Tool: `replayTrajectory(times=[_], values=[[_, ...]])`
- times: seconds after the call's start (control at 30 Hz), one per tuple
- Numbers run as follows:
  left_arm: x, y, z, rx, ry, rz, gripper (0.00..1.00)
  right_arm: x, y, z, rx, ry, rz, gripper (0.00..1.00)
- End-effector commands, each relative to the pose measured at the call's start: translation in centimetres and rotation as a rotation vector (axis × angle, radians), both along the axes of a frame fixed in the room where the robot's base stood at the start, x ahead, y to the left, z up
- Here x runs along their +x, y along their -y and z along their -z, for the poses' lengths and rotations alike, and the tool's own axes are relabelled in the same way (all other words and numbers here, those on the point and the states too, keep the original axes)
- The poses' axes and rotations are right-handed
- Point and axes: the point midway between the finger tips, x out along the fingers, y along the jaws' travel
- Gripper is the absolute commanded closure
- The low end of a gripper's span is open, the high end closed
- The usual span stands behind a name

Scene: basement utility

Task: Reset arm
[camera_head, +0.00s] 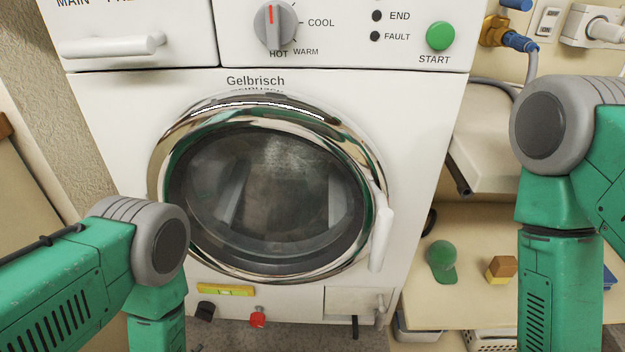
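My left arm (95,270) comes in from the left in green and grey, bent at a grey joint, with its lower link running down out of the bottom edge. My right arm (560,200) comes in from the right, bent the same way, with its lower link running straight down out of the picture. Both grippers are out of view. Both arms show in front of a white washing machine (440,130), and my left arm hides part of its lower left side.
The washer's round chrome-rimmed door (270,195) is shut, with a white handle (381,235). Above it are a dial (275,24) and green START button (440,36). A low shelf (470,290) at right holds a green cap (442,260) and small blocks (501,269).

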Motion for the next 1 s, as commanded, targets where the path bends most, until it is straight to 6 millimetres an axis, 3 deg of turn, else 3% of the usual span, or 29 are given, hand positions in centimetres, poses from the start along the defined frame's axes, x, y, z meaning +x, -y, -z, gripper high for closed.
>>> replayTrajectory(times=[0.1, 0.2, 0.47, 1.0], values=[[-4.4, -2.5, -2.7, -0.109, -0.249, -0.173, 0.46, 0.0, 0.0, 0.0, 0.000, 0.000, 0.000, 0.60], [-8.5, -3.5, -5.0, -0.176, -0.420, -0.308, 0.46, 0.0, 0.0, 0.0, 0.000, 0.000, 0.000, 0.60], [-17.9, -4.0, -11.3, -0.272, -0.745, -0.601, 0.46, 0.0, 0.0, 0.0, 0.000, 0.000, 0.000, 0.60], [-17.9, -4.0, -23.4, -0.270, -0.746, -0.602, 0.46, 0.1, 0.0, -12.3, 0.000, 0.000, 0.000, 0.60]])
